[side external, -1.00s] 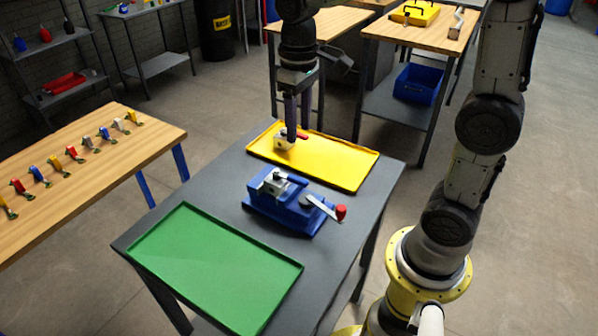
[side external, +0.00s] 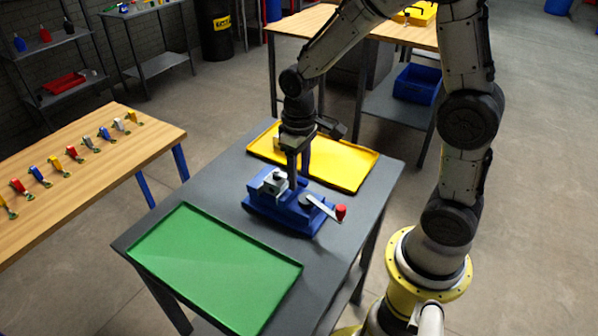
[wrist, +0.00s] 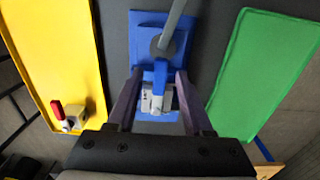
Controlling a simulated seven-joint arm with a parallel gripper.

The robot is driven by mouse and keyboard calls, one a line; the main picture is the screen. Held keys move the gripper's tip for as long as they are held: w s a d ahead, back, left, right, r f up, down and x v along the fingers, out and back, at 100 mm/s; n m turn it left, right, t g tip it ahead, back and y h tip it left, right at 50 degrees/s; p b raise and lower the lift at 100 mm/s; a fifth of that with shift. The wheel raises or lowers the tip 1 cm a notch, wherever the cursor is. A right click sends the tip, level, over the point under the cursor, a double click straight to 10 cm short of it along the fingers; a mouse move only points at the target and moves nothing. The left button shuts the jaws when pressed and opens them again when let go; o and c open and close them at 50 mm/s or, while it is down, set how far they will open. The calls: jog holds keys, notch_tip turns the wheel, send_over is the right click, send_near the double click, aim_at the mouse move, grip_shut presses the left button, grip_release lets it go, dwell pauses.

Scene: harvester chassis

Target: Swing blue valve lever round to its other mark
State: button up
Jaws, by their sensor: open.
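The blue valve lever (wrist: 160,73) shows in the wrist view, pointing up the picture from a silver valve body (wrist: 157,102). The valve sits in a blue fixture (side external: 262,212), whose base (wrist: 146,18) also shows in the wrist view. My gripper (side external: 298,180) is open and low over the fixture. In the wrist view its fingers (wrist: 159,80) stand on either side of the lever and valve, with visible gaps. In the side view the fingers hide most of the lever. I cannot make out the marks.
A grey clamp arm (side external: 320,206) with a red knob (side external: 340,212) sticks out from the fixture's right end. A yellow tray (side external: 350,166) behind holds a red-handled valve (wrist: 68,117). A green tray (side external: 215,265) lies in front. Bare grey table surrounds the fixture.

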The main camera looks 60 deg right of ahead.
jog(key=shift+c, duration=0.3)
grip_shut()
dwell(1.1)
